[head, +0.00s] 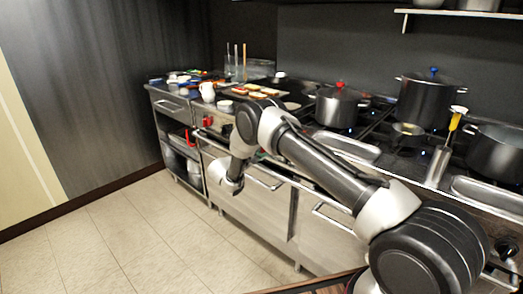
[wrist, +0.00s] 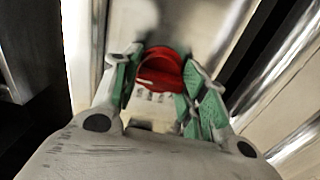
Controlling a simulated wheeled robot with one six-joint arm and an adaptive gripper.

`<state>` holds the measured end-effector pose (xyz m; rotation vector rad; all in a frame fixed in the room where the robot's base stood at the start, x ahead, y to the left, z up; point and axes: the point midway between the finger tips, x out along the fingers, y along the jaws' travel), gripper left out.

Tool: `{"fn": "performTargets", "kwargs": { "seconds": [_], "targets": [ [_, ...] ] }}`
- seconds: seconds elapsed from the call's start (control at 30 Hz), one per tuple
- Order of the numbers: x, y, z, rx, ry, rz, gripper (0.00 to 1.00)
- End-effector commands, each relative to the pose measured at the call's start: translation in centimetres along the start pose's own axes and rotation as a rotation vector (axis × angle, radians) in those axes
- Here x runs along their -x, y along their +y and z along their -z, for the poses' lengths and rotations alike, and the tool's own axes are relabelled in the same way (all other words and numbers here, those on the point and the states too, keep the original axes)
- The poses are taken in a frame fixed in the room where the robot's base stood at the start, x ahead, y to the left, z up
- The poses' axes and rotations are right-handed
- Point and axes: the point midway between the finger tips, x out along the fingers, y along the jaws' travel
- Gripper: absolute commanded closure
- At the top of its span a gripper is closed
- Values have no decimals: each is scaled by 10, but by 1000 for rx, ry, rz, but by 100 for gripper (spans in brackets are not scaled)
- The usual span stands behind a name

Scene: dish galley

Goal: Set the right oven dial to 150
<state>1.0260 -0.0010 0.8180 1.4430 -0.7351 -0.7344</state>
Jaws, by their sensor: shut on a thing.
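A round red oven dial (wrist: 160,68) sits between the green-padded fingers of my gripper (wrist: 158,85) in the wrist view. The fingers are closed on its sides. Small markings show on the pale panel just below the dial, but I cannot read them or tell its setting. In the head view, red dials (head: 208,121) show on the front of the range, left of my arm. My arm hides the gripper and part of the oven front there.
Pots, including one with a red knob (head: 339,108) and one with a blue knob (head: 431,98), stand on the stove. A steel side counter (head: 170,97) stands at the left. Oven door handles (head: 264,181) stick out below the panel. The tiled floor at left is clear.

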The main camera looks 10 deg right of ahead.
Motion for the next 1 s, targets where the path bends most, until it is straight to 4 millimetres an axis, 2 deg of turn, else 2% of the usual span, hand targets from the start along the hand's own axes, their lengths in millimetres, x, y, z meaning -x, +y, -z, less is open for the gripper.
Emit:
{"fn": "performTargets", "kwargs": {
  "seconds": [0.27,0.47,1.0],
  "targets": [
    [0,0,0,35,0,1,81],
    [0,0,0,139,0,1,81],
    [0,-1,0,631,0,1,81]
  ]
}}
